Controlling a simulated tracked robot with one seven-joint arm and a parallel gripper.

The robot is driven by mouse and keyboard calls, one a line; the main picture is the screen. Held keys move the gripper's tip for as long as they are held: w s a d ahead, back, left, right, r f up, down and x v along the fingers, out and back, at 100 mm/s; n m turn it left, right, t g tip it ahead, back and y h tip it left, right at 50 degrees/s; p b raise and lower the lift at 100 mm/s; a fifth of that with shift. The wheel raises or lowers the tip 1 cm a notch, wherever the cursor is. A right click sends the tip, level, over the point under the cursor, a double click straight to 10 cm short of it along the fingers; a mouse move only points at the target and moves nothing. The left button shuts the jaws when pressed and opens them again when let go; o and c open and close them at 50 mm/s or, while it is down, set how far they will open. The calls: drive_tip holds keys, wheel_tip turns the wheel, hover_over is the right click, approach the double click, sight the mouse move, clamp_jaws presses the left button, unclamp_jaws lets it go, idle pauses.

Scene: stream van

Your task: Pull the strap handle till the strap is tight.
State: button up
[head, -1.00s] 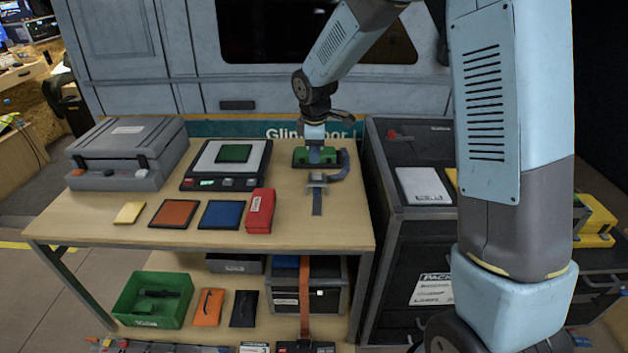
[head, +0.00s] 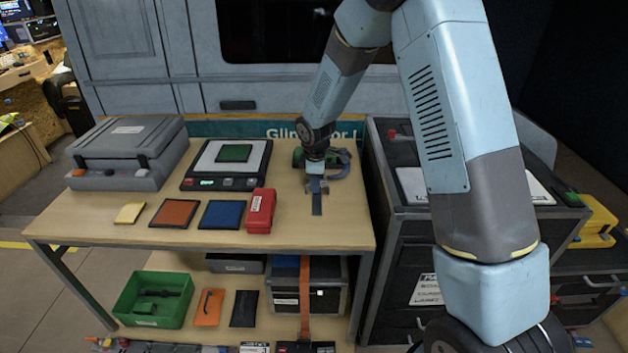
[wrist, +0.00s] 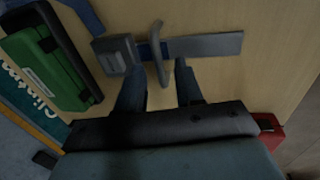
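The strap handle (wrist: 158,52) is a grey curved bar standing across the strap in the wrist view. A short blue piece of strap (wrist: 144,50) runs from a grey buckle (wrist: 117,55) under the handle toward a flat grey strip (wrist: 208,45). The strip (head: 317,205) also shows in the head view, at the right of the table. My gripper (wrist: 162,82) is open; its two dark fingers lie either side of the handle's near end in the picture, with gaps. I cannot tell the depth. In the head view my gripper (head: 316,182) hides the handle and most of the buckle.
A green case (wrist: 55,62) lies beside the buckle. A blue strap loop (head: 341,160) curves up behind my gripper. A red pouch (head: 261,210) lies to the left. The table front (head: 330,232) is clear; a dark cabinet (head: 400,235) stands at the right.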

clamp_jaws()
idle(1.4)
